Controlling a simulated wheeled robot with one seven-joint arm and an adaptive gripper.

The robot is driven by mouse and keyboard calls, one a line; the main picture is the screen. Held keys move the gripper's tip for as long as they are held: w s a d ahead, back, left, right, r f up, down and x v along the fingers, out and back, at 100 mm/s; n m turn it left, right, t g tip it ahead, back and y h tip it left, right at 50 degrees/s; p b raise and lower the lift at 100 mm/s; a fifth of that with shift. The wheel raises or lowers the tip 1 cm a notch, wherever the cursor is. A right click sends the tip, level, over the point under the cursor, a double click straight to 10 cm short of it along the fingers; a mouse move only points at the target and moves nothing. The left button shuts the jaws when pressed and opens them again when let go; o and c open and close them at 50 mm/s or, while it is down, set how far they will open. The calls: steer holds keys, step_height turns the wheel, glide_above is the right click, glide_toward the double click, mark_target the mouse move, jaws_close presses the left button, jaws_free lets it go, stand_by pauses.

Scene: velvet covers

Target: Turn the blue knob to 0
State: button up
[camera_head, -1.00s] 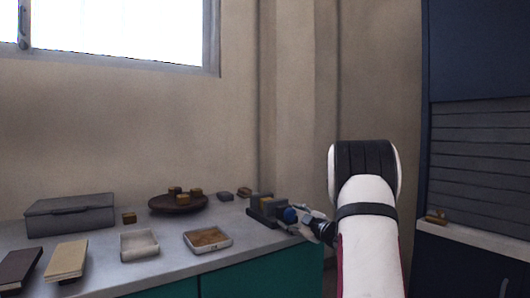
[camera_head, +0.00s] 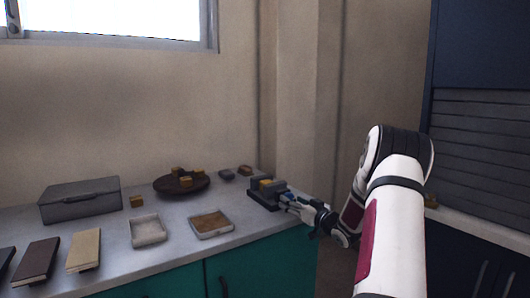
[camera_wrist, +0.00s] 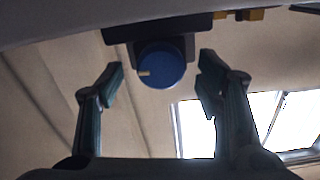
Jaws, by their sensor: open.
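The blue knob (camera_wrist: 161,66) shows in the wrist view, round, with a pale mark on its left side. It sits on a dark block, the knob's base (camera_wrist: 190,48). My gripper (camera_wrist: 160,75) is open, with one finger on each side of the knob and a visible gap to both. In the head view my gripper (camera_head: 288,201) is at the right end of the counter, close against the dark base (camera_head: 262,200). The knob is hidden there behind my gripper.
On the grey counter (camera_head: 175,222) are a grey case (camera_head: 80,203), two small trays (camera_head: 149,230) (camera_head: 211,224), a brown round dish (camera_head: 165,187) with small blocks, and several books. Wall stands behind. A dark shuttered cabinet (camera_head: 480,130) is at the right.

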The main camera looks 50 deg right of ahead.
steer(key=p+v, duration=0.2)
steer(key=v, duration=1)
steer(key=w+a+r+n+g+p, duration=0.1)
steer(key=w+a+r+g+p, duration=0.45)
steer(key=r, duration=0.45)
steer(key=a+r+g+h+p, duration=0.1)
steer(key=a+r+p, duration=0.3)
steer(key=a+r, duration=0.7)
steer(key=s+a+g, duration=0.1)
steer(key=a, duration=0.2)
steer(key=shift+n, duration=0.3)
